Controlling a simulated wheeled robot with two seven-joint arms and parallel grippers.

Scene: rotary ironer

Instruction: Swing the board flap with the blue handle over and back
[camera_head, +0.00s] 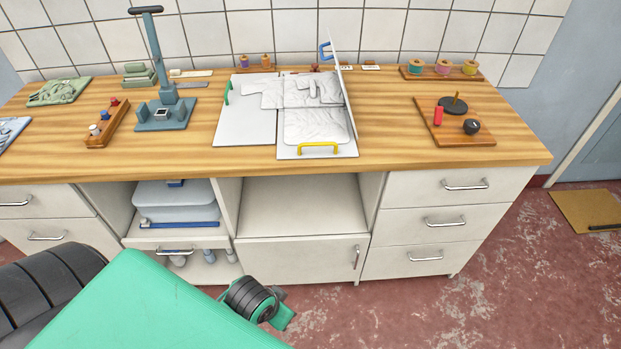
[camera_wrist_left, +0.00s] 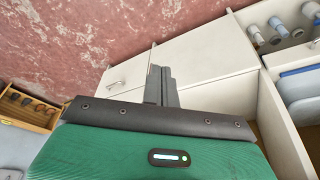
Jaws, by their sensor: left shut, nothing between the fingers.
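The board flap with the blue handle (camera_head: 325,51) stands nearly upright at the right side of the folding board, seen almost edge-on. Its panel (camera_head: 345,90) rises from the countertop. The flap with the yellow handle (camera_head: 318,148) lies at the front, and the flap with the green handle (camera_head: 227,92) lies flat on the left. A white crumpled cloth (camera_head: 300,92) lies over the board. My left gripper (camera_wrist_left: 161,74) is shut and empty in the left wrist view, in front of the white cabinet and away from the board. My right gripper is not in view.
A blue-grey press stand (camera_head: 160,75) stands left of the board. A wooden tray with a black knob (camera_head: 472,127) sits on the right, and a spool rack (camera_head: 440,75) at the back right. Below the wooden countertop (camera_head: 390,162) are an open shelf and drawers (camera_head: 445,222).

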